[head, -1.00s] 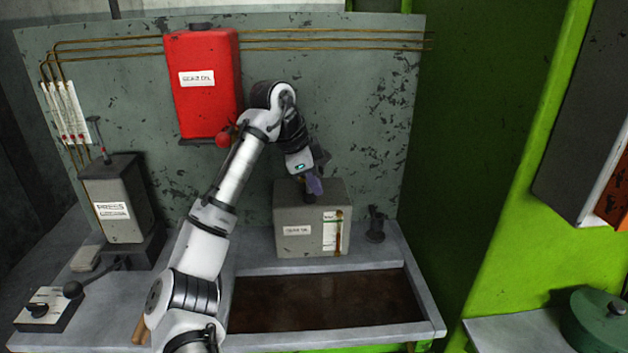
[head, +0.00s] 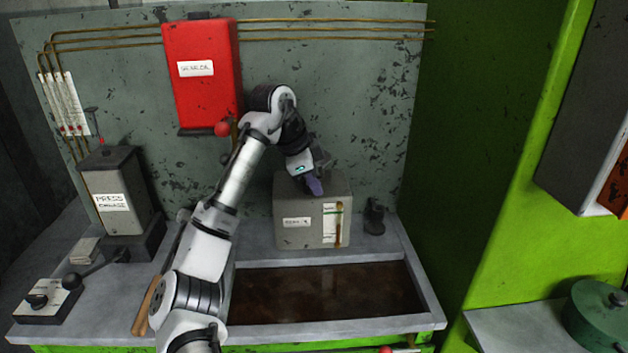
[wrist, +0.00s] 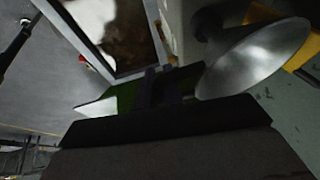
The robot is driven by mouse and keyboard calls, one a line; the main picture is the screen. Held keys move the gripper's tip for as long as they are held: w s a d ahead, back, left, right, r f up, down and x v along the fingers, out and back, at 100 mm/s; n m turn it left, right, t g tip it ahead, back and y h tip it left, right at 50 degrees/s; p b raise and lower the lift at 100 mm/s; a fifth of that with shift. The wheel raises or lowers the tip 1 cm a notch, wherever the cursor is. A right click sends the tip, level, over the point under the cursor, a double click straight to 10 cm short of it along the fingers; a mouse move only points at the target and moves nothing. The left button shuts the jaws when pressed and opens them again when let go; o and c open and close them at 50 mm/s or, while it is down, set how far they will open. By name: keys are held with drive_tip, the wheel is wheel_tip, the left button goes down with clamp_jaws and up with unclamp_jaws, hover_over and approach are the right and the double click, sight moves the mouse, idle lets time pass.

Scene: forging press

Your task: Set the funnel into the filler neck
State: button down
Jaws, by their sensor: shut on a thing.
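In the wrist view, a bare metal funnel (wrist: 255,58) shows at the right, its wide cone toward me and its narrow end pointing up-left. My gripper (wrist: 160,88) is shut on the funnel, near its rim; the exact contact is dark. In the head view, my gripper (head: 314,187) is low over the top of the grey labelled oil box (head: 290,237), in front of its upper edge. The filler neck is not clearly seen in either view. I cannot tell whether the funnel's narrow end touches anything.
A dark sunken tray (head: 325,292) lies in front of the box. A small dark fitting (head: 374,217) stands right of it. A red tank (head: 203,95) hangs on the back panel. A grey press box (head: 125,185) and lever block (head: 50,300) stand at left.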

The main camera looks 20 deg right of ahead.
drive_tip(key=shift+f, duration=0.65)
drive_tip(key=c, duration=1.5)
unclamp_jaws()
drive_tip(key=shift+o, duration=0.2)
drive_tip(key=b+v, duration=0.1)
drive_tip(key=v, duration=0.6)
drive_tip(key=shift+r+b, duration=0.25)
drive_tip(key=shift+b, duration=0.1)
drive_tip(key=shift+s+a, duration=0.15)
